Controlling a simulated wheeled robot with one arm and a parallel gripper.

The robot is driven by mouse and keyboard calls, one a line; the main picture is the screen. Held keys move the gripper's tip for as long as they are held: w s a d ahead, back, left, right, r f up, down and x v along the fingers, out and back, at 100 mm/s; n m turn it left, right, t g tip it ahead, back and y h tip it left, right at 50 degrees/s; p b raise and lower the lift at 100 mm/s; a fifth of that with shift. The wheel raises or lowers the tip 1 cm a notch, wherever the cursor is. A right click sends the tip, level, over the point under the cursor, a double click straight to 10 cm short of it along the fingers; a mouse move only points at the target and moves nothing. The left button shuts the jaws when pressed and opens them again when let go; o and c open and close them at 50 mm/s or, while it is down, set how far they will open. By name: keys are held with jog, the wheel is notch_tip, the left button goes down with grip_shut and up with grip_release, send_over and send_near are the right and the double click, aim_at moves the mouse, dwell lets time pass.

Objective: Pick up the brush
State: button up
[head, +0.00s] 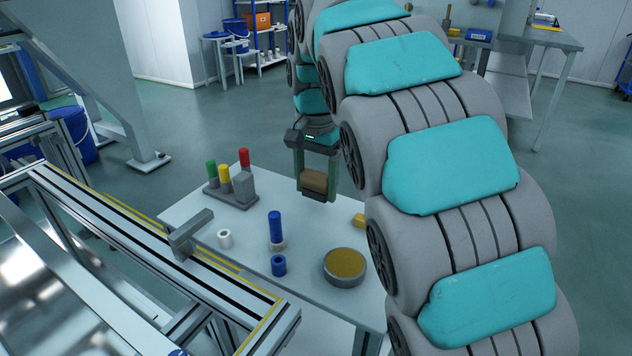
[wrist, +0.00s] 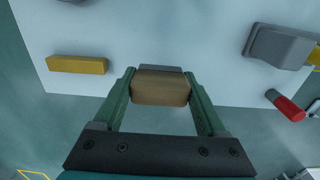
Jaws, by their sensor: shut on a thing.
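The brush (head: 314,181) is a brown wooden-looking block with a grey strip along its lower side. My gripper (head: 317,190) is shut on it, with one green finger on each side. In the wrist view the brush (wrist: 160,88) sits level between the fingertips (wrist: 160,95), its grey strip (wrist: 160,69) at the far side. It appears held above the back edge of the white table (head: 205,207); the exact height is hard to tell.
On the table are a yellow block (head: 358,220), a round tin (head: 344,267), a blue cylinder (head: 275,228), a blue ring (head: 279,265), a white ring (head: 225,239) and a grey holder (head: 243,187) with coloured cylinders. A metal rail frame (head: 150,245) runs along the left.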

jog(key=s, duration=0.4)
jog(key=s+b, duration=0.1)
jog(key=s, duration=0.4)
jog(key=s+r, duration=0.1)
jog(key=s, duration=0.3)
jog(key=shift+s+a+r, duration=0.1)
jog(key=shift+s+a, duration=0.25)
jog(key=shift+a, duration=0.05)
